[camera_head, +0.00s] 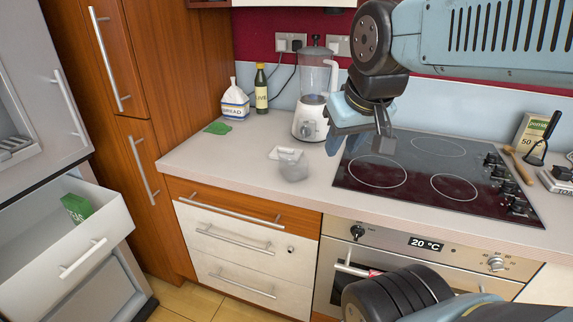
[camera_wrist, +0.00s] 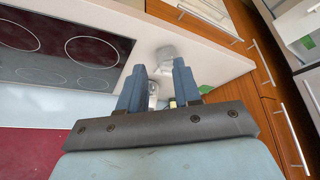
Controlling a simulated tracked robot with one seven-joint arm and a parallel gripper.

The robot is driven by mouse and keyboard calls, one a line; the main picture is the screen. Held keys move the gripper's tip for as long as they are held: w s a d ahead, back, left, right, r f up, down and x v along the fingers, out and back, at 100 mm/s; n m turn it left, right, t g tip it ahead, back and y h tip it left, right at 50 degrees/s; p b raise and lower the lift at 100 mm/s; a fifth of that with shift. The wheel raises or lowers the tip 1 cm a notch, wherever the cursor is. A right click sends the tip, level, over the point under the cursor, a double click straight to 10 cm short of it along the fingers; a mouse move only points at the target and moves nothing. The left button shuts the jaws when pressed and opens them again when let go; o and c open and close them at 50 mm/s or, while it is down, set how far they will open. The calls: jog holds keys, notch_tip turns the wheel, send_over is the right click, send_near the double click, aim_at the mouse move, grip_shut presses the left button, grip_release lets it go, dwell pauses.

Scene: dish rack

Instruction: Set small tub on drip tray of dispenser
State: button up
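A small translucent tub (camera_head: 293,168) stands near the front edge of the counter. It also shows in the wrist view (camera_wrist: 166,52), beyond my fingertips. My gripper (camera_head: 383,145) is above the counter, near the hob's left edge, to the right of the tub and apart from it. In the wrist view its two fingers (camera_wrist: 158,72) are spread with nothing held between them. The dispenser (camera_head: 12,118) is a recess in the grey fridge at the far left. Its drip tray (camera_head: 18,150) appears at the bottom of the recess, with no object visible on it.
A white item (camera_head: 288,153), perhaps a lid, lies behind the tub. An open fridge drawer (camera_head: 110,215) juts out below the dispenser. The hob (camera_head: 420,175) is right; counter left of the tub is clear.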

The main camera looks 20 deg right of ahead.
jog(key=w+a+f+n+g+h, duration=0.1)
jog(key=w+a+f+n+h, duration=0.25)
jog(key=w+n, duration=0.4)
jog(key=w+a+f+n+g+h, duration=0.2)
jog(key=w+a+f+n+h, duration=0.15)
jog(key=w+n, duration=0.35)
jog(key=w+a+f+n+g+h, duration=0.1)
jog(key=w+a+f+n+h, duration=0.3)
jog(key=w, duration=0.5)
jog(key=shift+n+y, duration=0.4)
jog(key=shift+n, duration=0.15)
jog(key=x, duration=0.8)
jog(key=shift+w+a+f, duration=0.1)
jog(key=shift+a+f, duration=0.05)
jog(key=shift+f, duration=0.25)
jog(key=shift+s+x, duration=0.15)
jog(key=shift+x, duration=1.2)
jog(key=shift+s+x, duration=0.15)
jog(key=shift+x, duration=1.2)
jog(key=shift+c, duration=0.4)
grip_shut()
